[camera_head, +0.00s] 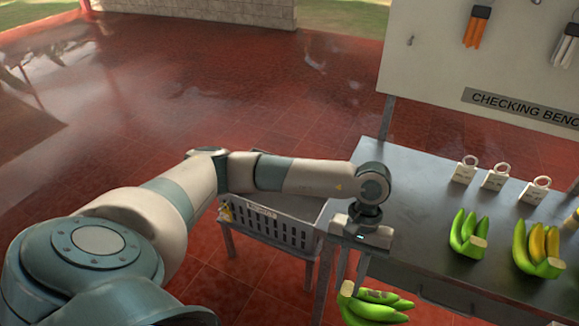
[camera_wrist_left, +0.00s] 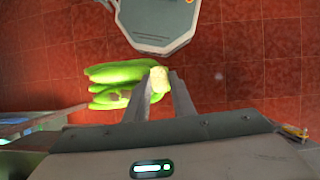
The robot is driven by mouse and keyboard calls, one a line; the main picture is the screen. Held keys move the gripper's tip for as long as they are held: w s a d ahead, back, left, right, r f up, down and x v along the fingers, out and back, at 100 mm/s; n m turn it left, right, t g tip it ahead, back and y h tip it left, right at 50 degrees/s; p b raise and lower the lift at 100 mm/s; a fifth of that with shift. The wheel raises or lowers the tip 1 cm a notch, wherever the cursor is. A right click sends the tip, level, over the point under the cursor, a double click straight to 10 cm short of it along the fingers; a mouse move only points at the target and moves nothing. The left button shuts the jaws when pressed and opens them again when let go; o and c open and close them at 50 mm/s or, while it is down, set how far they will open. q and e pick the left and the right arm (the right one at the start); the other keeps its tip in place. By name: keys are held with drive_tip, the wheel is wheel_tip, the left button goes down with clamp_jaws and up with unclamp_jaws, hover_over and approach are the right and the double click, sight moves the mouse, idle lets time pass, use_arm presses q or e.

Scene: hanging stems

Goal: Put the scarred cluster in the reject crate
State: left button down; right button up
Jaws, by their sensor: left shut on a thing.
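The scarred cluster (camera_head: 372,309) is a bunch of green bananas with brown marks on its upper fruit. It hangs below my left gripper (camera_head: 350,284), in front of the bench's near edge, above the floor. In the left wrist view, the gripper (camera_wrist_left: 162,86) is shut on the pale cut crown of the cluster (camera_wrist_left: 115,75), and the fruit points left. A grey slotted crate (camera_head: 268,227), which I take as the reject crate, stands on legs left of the bench. My arm passes over its far side and hides part of it. My right gripper is not in view.
The metal checking bench (camera_head: 415,185) is at the right. On it are a green cluster (camera_head: 467,236), a green and yellow cluster (camera_head: 538,250) and three white tags on rings (camera_head: 495,178). A signboard (camera_head: 440,60) stands behind. Red tiled floor (camera_head: 240,85) lies open beyond the crate.

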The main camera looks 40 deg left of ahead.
use_arm(q)
drive_tip(key=shift+s+a+f+m+g+y, duration=0.15)
drive_tip(key=shift+s+a+f+m+y, duration=0.2)
drive_tip(key=shift+a+f+m, duration=0.5)
drive_tip(key=shift+s+a+f+m+g+y, duration=0.2)
drive_tip(key=shift+s+a+f+m, duration=0.35)
drive_tip(key=shift+m, duration=0.4)
drive_tip(key=shift+w+a, duration=0.1)
drive_tip(key=shift+a, duration=0.1)
